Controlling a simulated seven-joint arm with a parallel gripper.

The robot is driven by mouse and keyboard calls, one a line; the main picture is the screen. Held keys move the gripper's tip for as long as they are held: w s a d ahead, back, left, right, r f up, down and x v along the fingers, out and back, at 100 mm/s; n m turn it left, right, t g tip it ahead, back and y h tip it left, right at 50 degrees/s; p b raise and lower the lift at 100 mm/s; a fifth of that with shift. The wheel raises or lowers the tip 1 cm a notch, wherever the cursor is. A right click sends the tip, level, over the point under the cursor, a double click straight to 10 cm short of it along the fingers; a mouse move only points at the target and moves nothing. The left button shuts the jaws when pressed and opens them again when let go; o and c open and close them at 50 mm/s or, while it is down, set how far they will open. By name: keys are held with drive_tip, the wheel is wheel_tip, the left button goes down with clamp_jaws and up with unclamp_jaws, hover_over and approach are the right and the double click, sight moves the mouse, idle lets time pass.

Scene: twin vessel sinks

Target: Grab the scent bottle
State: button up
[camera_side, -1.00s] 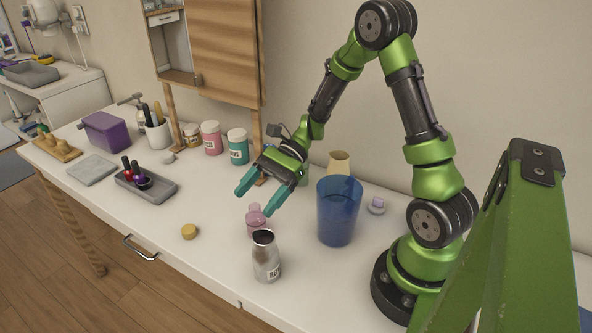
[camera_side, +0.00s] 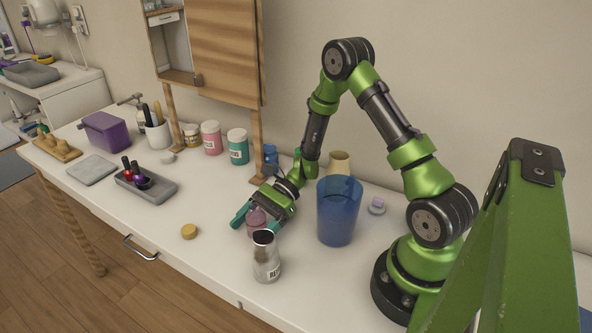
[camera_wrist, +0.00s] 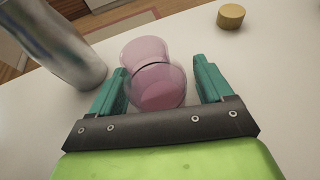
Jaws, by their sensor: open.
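The scent bottle looks to be the small pink translucent bottle (camera_side: 257,224), with a rounded body and a flared top. It stands on the white counter behind the silver can. My gripper (camera_side: 254,216) is low at the counter with its teal fingers around the bottle. In the wrist view the pink bottle (camera_wrist: 158,85) lies between the two open fingers (camera_wrist: 162,82), with a gap clearer on the right than on the left. In the side view the gripper and the can partly hide the bottle.
The silver can (camera_side: 266,258) stands close by; it also shows at left in the wrist view (camera_wrist: 52,42). A blue translucent cup (camera_side: 337,212) stands right of the gripper. A yellow lid (camera_side: 189,231) lies left on clear counter. A grey tray (camera_side: 147,187) holds small bottles.

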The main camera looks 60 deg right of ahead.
drive_tip(key=shift+a, duration=0.1)
drive_tip(key=shift+c, duration=0.3)
drive_tip(key=c, duration=1)
drive_tip(key=shift+c, duration=0.2)
drive_tip(key=shift+r, duration=0.1)
